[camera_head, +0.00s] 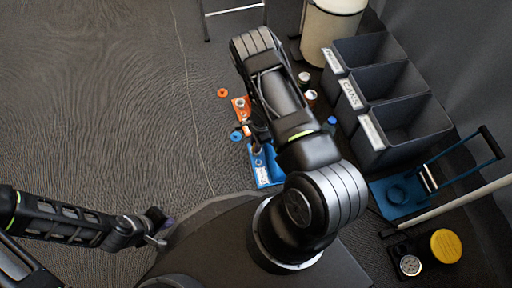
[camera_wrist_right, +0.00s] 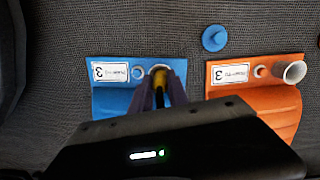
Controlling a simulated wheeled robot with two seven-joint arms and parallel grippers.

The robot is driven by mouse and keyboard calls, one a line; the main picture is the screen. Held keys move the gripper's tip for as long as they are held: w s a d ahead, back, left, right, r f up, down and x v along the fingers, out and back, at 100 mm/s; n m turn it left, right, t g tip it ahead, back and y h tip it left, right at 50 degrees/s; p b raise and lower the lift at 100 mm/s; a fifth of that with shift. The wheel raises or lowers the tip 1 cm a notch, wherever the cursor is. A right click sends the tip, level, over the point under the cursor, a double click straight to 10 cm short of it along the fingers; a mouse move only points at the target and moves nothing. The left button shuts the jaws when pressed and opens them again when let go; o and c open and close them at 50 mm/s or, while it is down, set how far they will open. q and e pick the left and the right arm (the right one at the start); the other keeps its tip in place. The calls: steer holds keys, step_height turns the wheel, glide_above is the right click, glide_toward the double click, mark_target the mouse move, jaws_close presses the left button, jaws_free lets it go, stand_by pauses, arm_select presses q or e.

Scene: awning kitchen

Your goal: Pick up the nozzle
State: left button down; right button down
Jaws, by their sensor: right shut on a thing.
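My right gripper (camera_wrist_right: 160,88) is over the blue stand (camera_wrist_right: 115,100) and shut on a small piece, taken to be the nozzle (camera_wrist_right: 160,80). Yellow shows between its fingers, with a pale round rim at their tips; the rest is hidden. The tips are at a hole of the blue stand; I cannot tell whether the piece is still seated. In the head view the right arm partly covers the blue stand (camera_head: 265,172). My left gripper (camera_head: 160,232) is apart from everything at the lower left, its fingers spread and empty.
An orange stand (camera_wrist_right: 240,97) with a grey cylinder (camera_wrist_right: 290,71) is beside the blue one. A blue disc (camera_wrist_right: 214,38) lies between them. Dark bins (camera_head: 385,85), a blue cart (camera_head: 405,195) and a yellow lid (camera_head: 446,246) are at the right. The left floor is clear.

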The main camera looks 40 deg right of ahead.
step_height(320, 180, up, 10)
steer(key=p, duration=0.4)
stand_by(0.3)
stand_by(0.7)
